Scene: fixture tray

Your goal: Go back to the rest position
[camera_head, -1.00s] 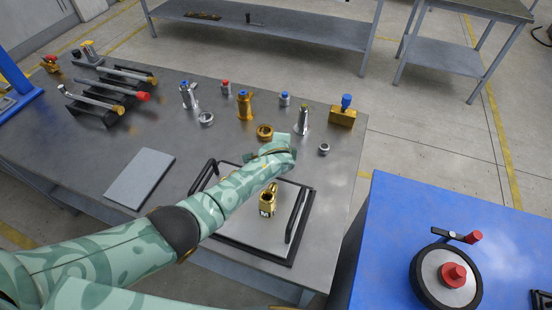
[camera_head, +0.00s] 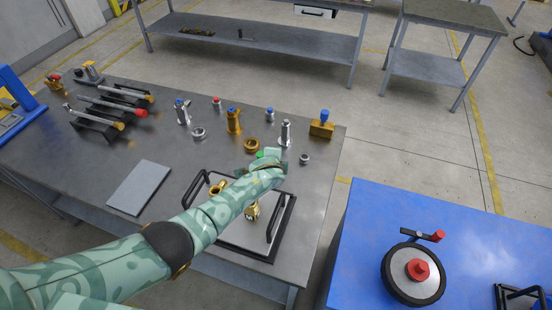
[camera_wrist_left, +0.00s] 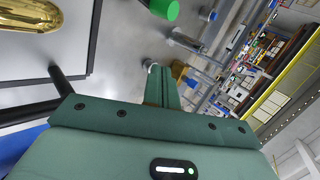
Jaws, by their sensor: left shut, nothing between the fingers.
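My left arm reaches in from the left over the fixture tray (camera_head: 246,252), a grey plate with a black frame and two black handles. My left gripper (camera_head: 277,160) is beyond the tray's far edge, near a green-capped part (camera_head: 260,154). In the left wrist view the gripper (camera_wrist_left: 163,88) is shut and empty, and the green cap (camera_wrist_left: 160,8) shows at the top. Two brass parts stand on the tray, one by the near handle (camera_head: 252,211) and one partly behind my arm (camera_head: 216,188). My right gripper is out of view.
Behind the gripper stand a brass ring (camera_head: 252,145), a small steel ring (camera_head: 304,159), a blue-topped brass block (camera_head: 321,129) and several capped fittings. A grey plate (camera_head: 140,187) lies at left. A blue table (camera_head: 430,225) with a handwheel (camera_head: 413,274) stands at right.

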